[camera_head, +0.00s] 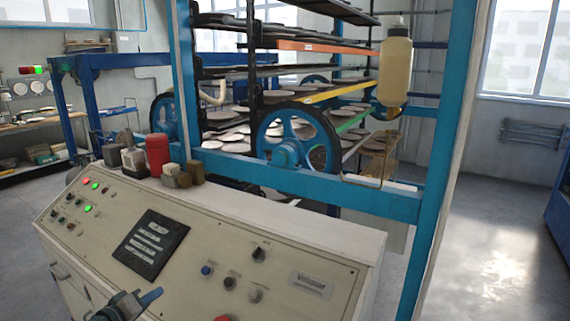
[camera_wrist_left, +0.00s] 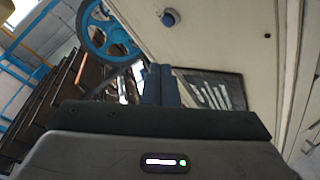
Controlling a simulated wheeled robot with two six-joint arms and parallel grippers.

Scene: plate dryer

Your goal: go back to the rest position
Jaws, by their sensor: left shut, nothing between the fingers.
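My left gripper (camera_head: 150,298) shows at the bottom edge of the head view, in front of the beige control console (camera_head: 215,245). In the left wrist view its two blue-grey fingers (camera_wrist_left: 161,85) are together and hold nothing. Whether it touches the console cannot be told. My right gripper is in neither view.
The console carries a dark screen (camera_head: 150,245), knobs and lit buttons; a red can (camera_head: 157,155) and small boxes stand on its back edge. Behind it is the blue dryer frame (camera_head: 320,187) with a wheel (camera_head: 325,140) and plate racks. Floor at right (camera_head: 490,250) is clear.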

